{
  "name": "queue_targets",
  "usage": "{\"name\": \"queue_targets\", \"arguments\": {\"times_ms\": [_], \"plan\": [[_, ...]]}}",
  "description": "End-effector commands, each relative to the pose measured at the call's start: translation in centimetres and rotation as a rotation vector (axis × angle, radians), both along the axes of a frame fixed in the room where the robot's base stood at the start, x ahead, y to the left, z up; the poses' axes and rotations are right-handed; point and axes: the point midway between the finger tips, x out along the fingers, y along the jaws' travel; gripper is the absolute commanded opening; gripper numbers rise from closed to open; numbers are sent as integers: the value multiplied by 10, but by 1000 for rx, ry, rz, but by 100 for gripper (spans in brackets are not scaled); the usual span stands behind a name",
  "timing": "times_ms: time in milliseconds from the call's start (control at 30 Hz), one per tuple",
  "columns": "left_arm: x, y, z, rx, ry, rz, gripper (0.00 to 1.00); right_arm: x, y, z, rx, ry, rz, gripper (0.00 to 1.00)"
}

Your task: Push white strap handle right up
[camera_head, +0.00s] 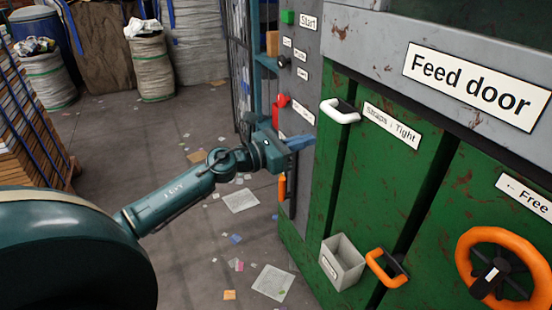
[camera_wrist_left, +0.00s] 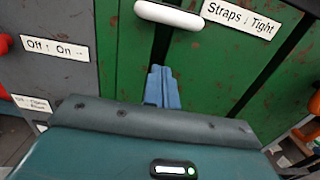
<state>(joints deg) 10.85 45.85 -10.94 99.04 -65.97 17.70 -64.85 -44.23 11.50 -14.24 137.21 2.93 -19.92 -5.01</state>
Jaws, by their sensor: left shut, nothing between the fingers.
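The white strap handle (camera_head: 340,111) sits high on the green machine front, just left of the sign (camera_head: 391,123) that reads "Straps" and "Tight". It also shows at the top of the left wrist view (camera_wrist_left: 168,15). My left gripper (camera_head: 314,141) is shut and empty, its blue fingers pointing at the machine. In the head view the fingertips are below and left of the white handle. In the left wrist view the fingers (camera_wrist_left: 161,72) are below the handle, with a visible gap between. My right gripper is in neither view.
The grey panel on the left carries a red lever (camera_head: 281,101), a green button (camera_head: 287,17) and an orange handle (camera_head: 282,187). Below are a small grey bin (camera_head: 345,262), an orange handle (camera_head: 388,270) and an orange handwheel (camera_head: 463,262). Scraps litter the floor.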

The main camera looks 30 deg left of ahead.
Motion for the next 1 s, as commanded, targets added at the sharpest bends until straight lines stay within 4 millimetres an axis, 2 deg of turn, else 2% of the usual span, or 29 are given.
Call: {"name": "queue_targets", "arguments": {"times_ms": [200,400,600,1000], "plan": [[-35,19,-4,0,6,-1,0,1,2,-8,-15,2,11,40],[-54,31,-4,-2,6,-1,0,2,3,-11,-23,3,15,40],[-60,35,-3,-1,3,-1,0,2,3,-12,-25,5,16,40],[-60,35,-3,-1,3,-1,0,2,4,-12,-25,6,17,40]]}}
